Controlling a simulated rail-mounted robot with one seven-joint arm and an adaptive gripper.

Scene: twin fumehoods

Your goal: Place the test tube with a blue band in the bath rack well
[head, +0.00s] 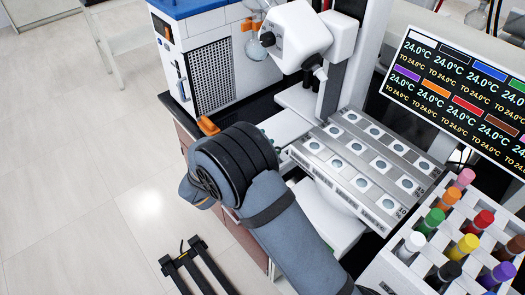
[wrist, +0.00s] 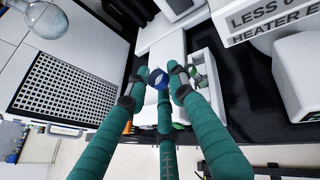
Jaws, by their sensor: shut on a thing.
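Most of the tube is hidden by the fingers. In the head view my arm hides the gripper and tube almost entirely. The bath rack (head: 345,195), a metal plate with rows of round wells in white squares, lies right of my arm in the head view. The gripper is to the left of the rack, apart from it.
A white tube rack (head: 400,272) with several colour-capped tubes stands at the lower right. A temperature screen (head: 460,85) stands behind it. A white instrument head (head: 300,38) rises at the rack's far end. A box with a perforated panel (head: 212,72) stands at the left.

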